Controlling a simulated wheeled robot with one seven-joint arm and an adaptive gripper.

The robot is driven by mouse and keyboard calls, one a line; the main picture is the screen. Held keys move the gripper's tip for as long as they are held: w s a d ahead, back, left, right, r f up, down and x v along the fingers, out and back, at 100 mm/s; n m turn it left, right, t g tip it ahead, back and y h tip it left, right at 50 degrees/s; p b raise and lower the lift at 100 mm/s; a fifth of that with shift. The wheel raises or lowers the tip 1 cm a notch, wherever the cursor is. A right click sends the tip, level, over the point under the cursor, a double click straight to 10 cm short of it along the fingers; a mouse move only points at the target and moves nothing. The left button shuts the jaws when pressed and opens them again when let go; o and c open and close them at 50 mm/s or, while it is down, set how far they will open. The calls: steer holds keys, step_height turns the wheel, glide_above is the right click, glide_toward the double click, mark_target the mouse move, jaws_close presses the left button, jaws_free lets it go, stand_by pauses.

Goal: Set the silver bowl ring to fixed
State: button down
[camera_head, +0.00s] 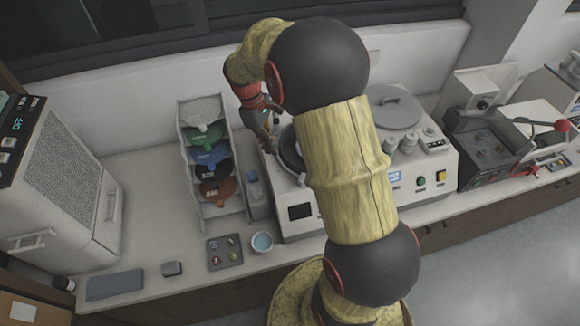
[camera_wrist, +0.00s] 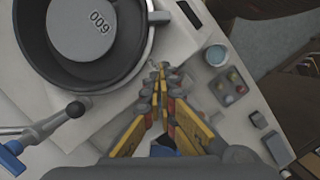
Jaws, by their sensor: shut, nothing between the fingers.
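The silver bowl ring (camera_wrist: 149,50) shows in the wrist view as a pale rim around a black bowl (camera_wrist: 50,75), with a small tab sticking out on its right. A grey disc marked 600 (camera_wrist: 90,25) sits inside the bowl. My gripper (camera_wrist: 161,68) is shut and empty, its fingertips just beside the ring's lower right edge; I cannot tell if they touch it. In the head view my gripper (camera_head: 272,128) is at the left bowl (camera_head: 288,160) of the white machine (camera_head: 300,225), and my arm hides much of that bowl.
A rack of coloured discs (camera_head: 205,150) stands left of the machine. A small cup (camera_head: 262,243) and a tray (camera_head: 224,251) sit in front. The right bowl has a grey lid (camera_head: 393,105).

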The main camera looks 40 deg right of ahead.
glide_toward(295, 181)
steer(key=w+f, duration=0.1)
steer(key=f, duration=0.1)
steer(key=w+a+f, duration=0.1)
steer(key=w+f, duration=0.1)
steer(key=shift+w+a+f, duration=0.2)
steer(key=shift+f, duration=0.05)
steer(key=s, duration=0.1)
steer(key=d, duration=0.1)
steer(key=s+p, duration=0.1)
steer(key=shift+s+d+f, duration=0.2)
steer(key=shift+s+f, duration=0.05)
steer(key=shift+s, duration=0.1)
steer(key=shift+s+d, duration=0.25)
steer(key=shift+s, duration=0.2)
steer(key=shift+s, duration=0.1)
steer(key=shift+s+d+n, duration=0.25)
steer(key=shift+s+n, duration=0.45)
steer(key=shift+s, duration=0.2)
steer(key=shift+w, duration=0.1)
steer(key=v, duration=1.2)
